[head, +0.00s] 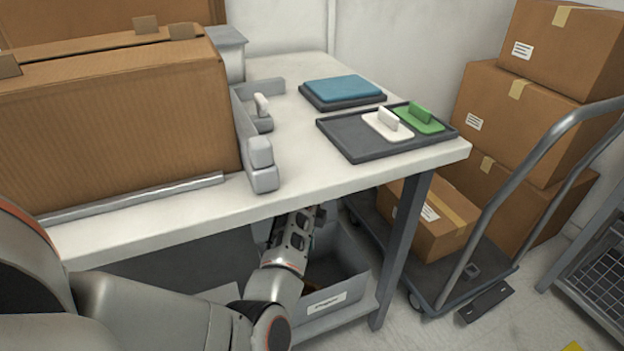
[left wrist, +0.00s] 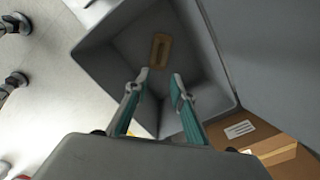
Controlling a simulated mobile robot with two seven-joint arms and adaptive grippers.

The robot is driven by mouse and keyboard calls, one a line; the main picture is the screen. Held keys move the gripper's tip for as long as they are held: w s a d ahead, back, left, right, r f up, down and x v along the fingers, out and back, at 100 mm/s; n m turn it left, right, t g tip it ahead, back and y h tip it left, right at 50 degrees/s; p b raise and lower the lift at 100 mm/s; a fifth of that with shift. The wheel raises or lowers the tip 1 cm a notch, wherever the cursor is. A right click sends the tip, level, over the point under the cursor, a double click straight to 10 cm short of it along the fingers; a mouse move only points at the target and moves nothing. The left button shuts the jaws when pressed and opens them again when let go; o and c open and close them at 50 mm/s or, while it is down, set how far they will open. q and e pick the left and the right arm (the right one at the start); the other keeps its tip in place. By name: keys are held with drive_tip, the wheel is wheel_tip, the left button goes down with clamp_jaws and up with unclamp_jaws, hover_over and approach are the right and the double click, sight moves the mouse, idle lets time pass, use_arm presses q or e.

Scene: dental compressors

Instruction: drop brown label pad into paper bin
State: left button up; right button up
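The grey paper bin (head: 346,268) stands under the white table, with a white label on its front whose text is too small to read. Its inside (left wrist: 110,62) shows in the left wrist view. In the head view the arm reaches down under the table edge, and the fingertips are hidden. My right gripper is not in view.
A dark tray (head: 345,140) on the table (head: 300,180) holds a white pad (head: 385,127) and a green pad (head: 418,122). A blue pad (head: 342,88) lies behind. A table leg (head: 405,235) and a cart with cardboard boxes (head: 535,125) stand right of the bin.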

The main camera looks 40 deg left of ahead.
use_arm(q)
wheel_tip(320, 180, up, 4)
idle(0.6)
